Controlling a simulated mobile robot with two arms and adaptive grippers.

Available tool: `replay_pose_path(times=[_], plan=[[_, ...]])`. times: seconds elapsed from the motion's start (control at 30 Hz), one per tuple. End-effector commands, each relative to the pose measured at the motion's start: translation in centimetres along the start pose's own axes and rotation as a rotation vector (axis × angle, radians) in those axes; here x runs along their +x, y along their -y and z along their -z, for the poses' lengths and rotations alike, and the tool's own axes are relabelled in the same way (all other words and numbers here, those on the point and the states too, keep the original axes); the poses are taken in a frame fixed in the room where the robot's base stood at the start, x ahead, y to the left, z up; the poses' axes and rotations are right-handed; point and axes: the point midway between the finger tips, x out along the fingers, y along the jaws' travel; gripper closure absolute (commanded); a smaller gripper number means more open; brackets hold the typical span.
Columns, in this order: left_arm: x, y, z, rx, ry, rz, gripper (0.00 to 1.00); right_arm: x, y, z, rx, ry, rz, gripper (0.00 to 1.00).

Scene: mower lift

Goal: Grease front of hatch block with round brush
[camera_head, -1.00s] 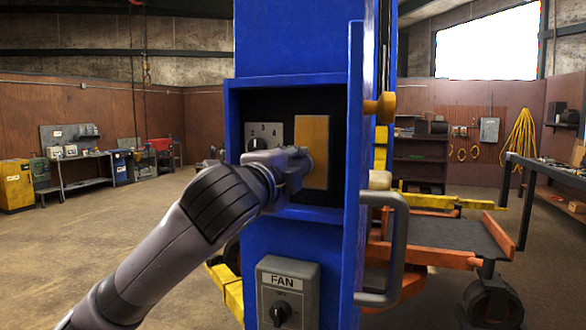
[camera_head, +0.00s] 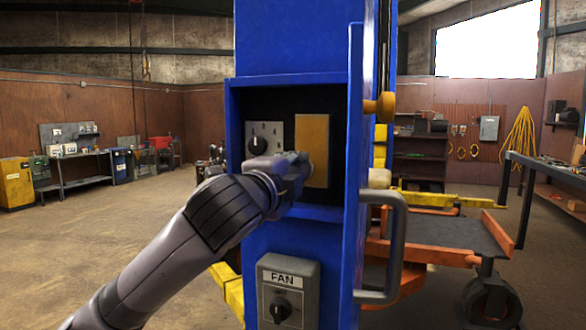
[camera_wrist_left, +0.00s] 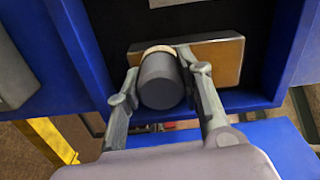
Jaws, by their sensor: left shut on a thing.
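The hatch block (camera_head: 315,130) is an ochre-brown upright plate in the open hatch of the blue column. It also shows in the left wrist view (camera_wrist_left: 226,58). My left gripper (camera_head: 297,165) reaches into the hatch at the block's lower left front. In the left wrist view, its fingers (camera_wrist_left: 165,92) are shut on the round brush (camera_wrist_left: 160,82), a dark grey cylinder with a pale rim at its far end. That rim lies against or very close to the block's front; contact cannot be told. In the head view the gripper hides the brush. My right gripper is not in view.
A dial plate (camera_head: 270,131) with a black knob sits left of the block. The blue hatch door (camera_head: 355,130), with a grey handle (camera_head: 400,240), stands open at the right. A FAN switch box (camera_head: 287,290) is below. An orange lift platform (camera_head: 445,238) stands behind, right.

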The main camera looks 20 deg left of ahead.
Motion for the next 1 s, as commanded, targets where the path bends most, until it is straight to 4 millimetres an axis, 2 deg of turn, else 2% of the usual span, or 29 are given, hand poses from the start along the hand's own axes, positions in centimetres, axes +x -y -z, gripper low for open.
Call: replay_pose_path(times=[0.5,0.83,1.0], plan=[[-0.1,-3.8,-0.3,0.001,0.001,-0.006,0.89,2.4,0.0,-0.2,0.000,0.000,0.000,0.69],[-0.2,-3.8,-0.3,0.001,0.002,-0.004,0.89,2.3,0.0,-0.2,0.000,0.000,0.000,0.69],[-1.4,-3.7,-0.3,0.002,0.001,-0.001,0.89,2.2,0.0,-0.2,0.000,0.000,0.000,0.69]])
